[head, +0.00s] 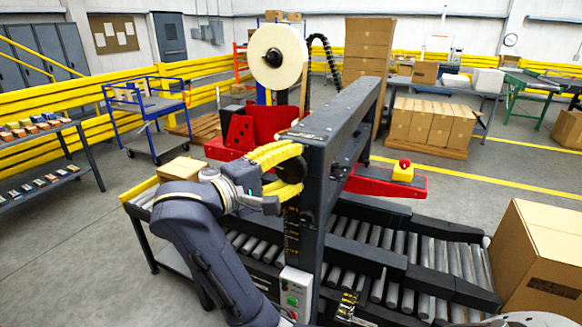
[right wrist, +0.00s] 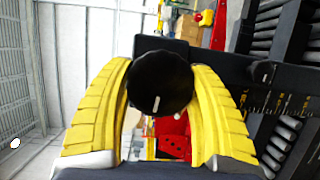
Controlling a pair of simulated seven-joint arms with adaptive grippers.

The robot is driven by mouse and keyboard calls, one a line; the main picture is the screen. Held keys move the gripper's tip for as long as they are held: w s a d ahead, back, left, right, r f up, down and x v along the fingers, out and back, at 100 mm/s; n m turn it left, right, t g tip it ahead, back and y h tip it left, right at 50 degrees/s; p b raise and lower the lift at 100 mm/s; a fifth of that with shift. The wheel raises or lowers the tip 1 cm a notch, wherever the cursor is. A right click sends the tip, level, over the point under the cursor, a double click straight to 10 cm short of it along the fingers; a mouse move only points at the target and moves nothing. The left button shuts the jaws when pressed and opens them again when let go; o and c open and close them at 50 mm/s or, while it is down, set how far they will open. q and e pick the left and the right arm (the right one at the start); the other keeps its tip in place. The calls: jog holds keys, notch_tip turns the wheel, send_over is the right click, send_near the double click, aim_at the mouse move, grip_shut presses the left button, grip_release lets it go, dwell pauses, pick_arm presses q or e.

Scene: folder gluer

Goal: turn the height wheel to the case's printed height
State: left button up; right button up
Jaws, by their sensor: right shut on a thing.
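The height wheel (right wrist: 162,82) is a black round knob with a white mark on its rim, seen in the right wrist view. My right gripper (head: 290,170) is at the dark machine column in the head view. Its yellow fingers, also in the right wrist view (right wrist: 160,68), are closed around the wheel, one on each side. In the head view the fingers mostly hide the wheel. A scale (right wrist: 283,104) with fine marks runs along the column, too small to read. A cardboard case (head: 542,262) with dark print stands at the right; its print is not legible. My left gripper is not in view.
The dark column and beam (head: 335,125) rise over the roller conveyor (head: 400,265). Red guards (head: 385,186) stick out behind the column. A control box (head: 294,293) with a green button sits low on the column. A tape roll (head: 277,57) stands above.

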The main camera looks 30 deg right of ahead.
jog(key=shift+m+y, duration=0.3)
jog(key=shift+m, duration=0.5)
jog(key=o, duration=1.3)
jog(key=shift+r, duration=0.1)
